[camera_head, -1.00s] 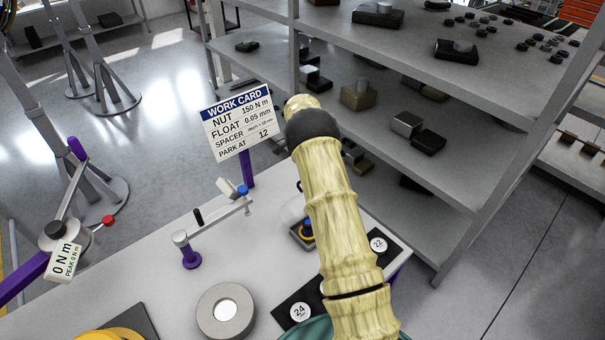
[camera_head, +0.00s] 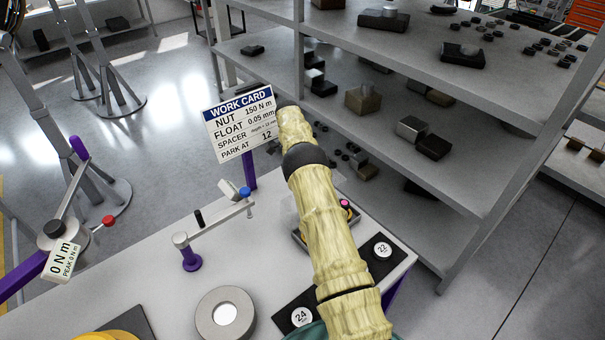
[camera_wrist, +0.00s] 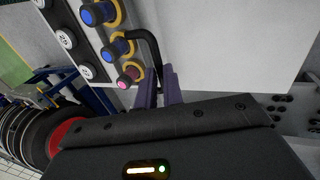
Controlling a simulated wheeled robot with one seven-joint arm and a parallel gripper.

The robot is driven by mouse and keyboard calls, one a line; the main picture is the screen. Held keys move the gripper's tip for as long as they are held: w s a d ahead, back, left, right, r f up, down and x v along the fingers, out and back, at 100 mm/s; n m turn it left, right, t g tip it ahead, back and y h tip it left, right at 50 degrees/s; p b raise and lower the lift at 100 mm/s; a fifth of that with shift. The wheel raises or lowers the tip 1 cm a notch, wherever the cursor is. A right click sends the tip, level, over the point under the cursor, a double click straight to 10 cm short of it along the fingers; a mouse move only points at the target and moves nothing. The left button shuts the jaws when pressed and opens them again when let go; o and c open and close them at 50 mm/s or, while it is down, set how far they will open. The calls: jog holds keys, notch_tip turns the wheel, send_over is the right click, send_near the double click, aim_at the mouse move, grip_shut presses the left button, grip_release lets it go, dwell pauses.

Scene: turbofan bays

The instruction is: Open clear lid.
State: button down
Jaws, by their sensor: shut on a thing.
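A tray (camera_head: 300,241) on the bench is half hidden behind my arm in the head view. It holds pegs with coloured caps, one pink (camera_head: 345,203). In the wrist view the pegs have yellow rings and blue (camera_wrist: 117,47) or pink (camera_wrist: 129,76) caps. A bent black handle (camera_wrist: 151,46) runs from beside the pegs to my gripper (camera_wrist: 160,90). My purple fingers are shut on this handle. The clear lid is hard to make out; a faint pale pane (camera_head: 288,214) shows left of my arm. My gripper is hidden in the head view.
A work card (camera_head: 239,122) on a purple post stands behind the tray. A jointed purple stand (camera_head: 191,258), a grey ring (camera_head: 226,313) and black numbered pads (camera_head: 382,250) are on the bench. A grey shelf unit (camera_head: 440,235) stands close behind the bench.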

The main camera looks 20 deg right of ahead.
jog(key=shift+w+f, duration=0.15)
jog(key=shift+w, duration=0.2)
jog(key=shift+w+a, duration=0.1)
dwell(0.3)
jog(key=c, duration=1.5)
grip_release()
jog(key=shift+r+p, duration=0.3)
jog(key=shift+r, duration=4.7)
